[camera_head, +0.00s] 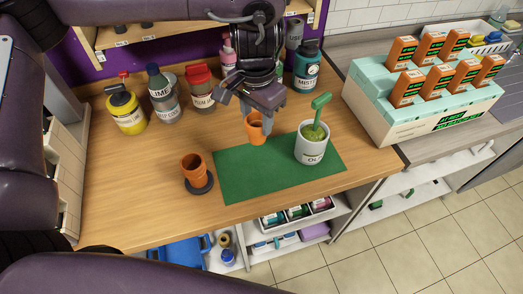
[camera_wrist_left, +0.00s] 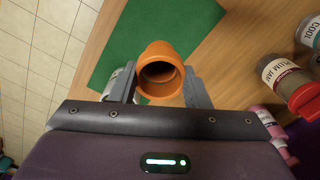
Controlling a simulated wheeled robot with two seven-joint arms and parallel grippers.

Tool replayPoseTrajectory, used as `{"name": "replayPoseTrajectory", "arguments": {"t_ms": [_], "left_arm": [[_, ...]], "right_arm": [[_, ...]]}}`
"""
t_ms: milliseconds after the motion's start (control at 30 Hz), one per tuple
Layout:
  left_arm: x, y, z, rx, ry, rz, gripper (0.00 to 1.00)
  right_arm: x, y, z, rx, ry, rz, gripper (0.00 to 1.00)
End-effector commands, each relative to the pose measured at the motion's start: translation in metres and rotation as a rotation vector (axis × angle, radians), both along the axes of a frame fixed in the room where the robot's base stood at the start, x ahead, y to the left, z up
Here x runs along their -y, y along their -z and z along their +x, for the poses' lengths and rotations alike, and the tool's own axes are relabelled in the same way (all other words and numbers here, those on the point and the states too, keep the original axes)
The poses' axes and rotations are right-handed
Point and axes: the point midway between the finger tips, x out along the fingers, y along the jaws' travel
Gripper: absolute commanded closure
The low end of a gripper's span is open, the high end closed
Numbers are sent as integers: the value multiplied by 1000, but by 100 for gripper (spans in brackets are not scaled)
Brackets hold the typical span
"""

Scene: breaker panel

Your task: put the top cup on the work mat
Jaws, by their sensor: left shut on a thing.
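My left gripper (camera_head: 258,112) is shut on an orange cup (camera_head: 255,130), which also shows between the fingers in the left wrist view (camera_wrist_left: 160,75). The held cup appears at the far edge of the green work mat (camera_head: 255,180); I cannot tell whether its bottom touches anything. The mat also shows behind the cup in the left wrist view (camera_wrist_left: 125,40). Another orange cup (camera_head: 193,165) stands on a dark round coaster (camera_head: 200,186), left of the mat. My right gripper is not in view.
A white pot (camera_head: 310,152) with a green-handled tool stands on the mat's right part. Yellow (camera_head: 126,113), grey (camera_head: 163,100), red-lidded (camera_head: 201,95) and teal (camera_head: 306,70) containers line the back. A box with orange packets (camera_head: 415,115) is at right. The mat's front left is clear.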

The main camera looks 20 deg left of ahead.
Motion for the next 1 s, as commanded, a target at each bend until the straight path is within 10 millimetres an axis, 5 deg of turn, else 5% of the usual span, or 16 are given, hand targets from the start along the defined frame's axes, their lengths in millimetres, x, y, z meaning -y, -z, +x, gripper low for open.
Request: {"name": "replayPoseTrajectory", "arguments": {"t_ms": [100,300,700,1000], "left_arm": [[0,35,-1,-8,-3,-3,96],[0,75,-1,-4,-3,-1,96],[0,120,0,-3,-5,-1,96],[0,124,1,1,-3,0,96]], "right_arm": [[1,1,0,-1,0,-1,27],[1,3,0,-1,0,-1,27],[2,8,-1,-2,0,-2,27],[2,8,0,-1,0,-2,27]]}}
